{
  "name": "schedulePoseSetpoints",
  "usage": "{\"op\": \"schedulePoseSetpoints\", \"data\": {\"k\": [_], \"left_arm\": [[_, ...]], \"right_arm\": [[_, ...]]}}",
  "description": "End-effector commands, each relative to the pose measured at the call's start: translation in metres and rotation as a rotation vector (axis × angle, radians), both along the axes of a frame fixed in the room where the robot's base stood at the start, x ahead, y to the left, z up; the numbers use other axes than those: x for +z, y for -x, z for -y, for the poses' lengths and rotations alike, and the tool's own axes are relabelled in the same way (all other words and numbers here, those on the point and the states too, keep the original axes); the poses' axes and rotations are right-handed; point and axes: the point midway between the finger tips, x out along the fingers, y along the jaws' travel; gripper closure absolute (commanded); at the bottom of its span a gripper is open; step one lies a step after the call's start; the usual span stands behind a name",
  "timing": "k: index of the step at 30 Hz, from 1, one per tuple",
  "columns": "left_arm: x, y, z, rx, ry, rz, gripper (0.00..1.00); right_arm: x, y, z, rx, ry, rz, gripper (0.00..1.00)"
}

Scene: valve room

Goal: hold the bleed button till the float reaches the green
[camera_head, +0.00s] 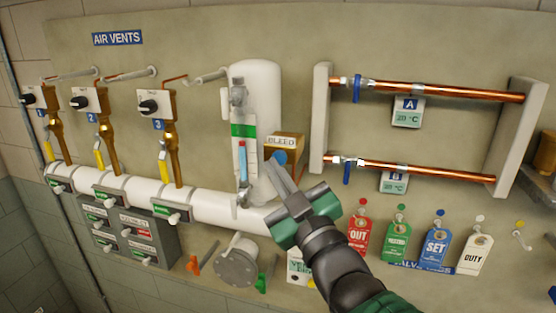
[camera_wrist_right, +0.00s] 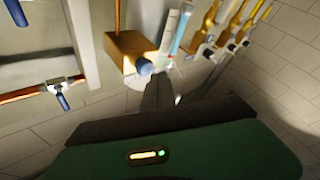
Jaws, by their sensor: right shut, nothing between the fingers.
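The bleed button (camera_head: 280,157) is a blue round knob on a brass-brown box (camera_head: 286,146) labelled BLEED. In the right wrist view the box (camera_wrist_right: 128,52) and blue button (camera_wrist_right: 145,67) show just beyond my fingertips. My right gripper (camera_head: 276,168) is shut and empty, its tips at the button; I cannot tell whether they touch it. Left of the box is the sight gauge (camera_head: 243,165) with a green band (camera_head: 243,130). Its blue column (camera_head: 242,160) tops out at a small red mark, seemingly the float, just below the green. My left gripper is not in view.
A white tank (camera_head: 262,90) stands behind the gauge. Copper pipes (camera_head: 430,92) with blue-handled valves are at right. Hanging tags (camera_head: 397,237) line the lower right. A white pipe (camera_head: 130,187) with air vents runs left. A round flange (camera_head: 238,265) sits below.

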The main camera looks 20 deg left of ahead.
Motion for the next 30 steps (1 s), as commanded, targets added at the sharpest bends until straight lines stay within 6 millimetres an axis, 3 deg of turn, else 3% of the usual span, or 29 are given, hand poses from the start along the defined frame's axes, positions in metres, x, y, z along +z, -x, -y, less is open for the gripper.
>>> {"op": "schedulePoseSetpoints", "data": {"k": [30], "left_arm": [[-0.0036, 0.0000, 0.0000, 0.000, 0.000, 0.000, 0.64]], "right_arm": [[0.0004, -0.0118, 0.0014, -0.001, 0.001, -0.002, 1.00]]}}
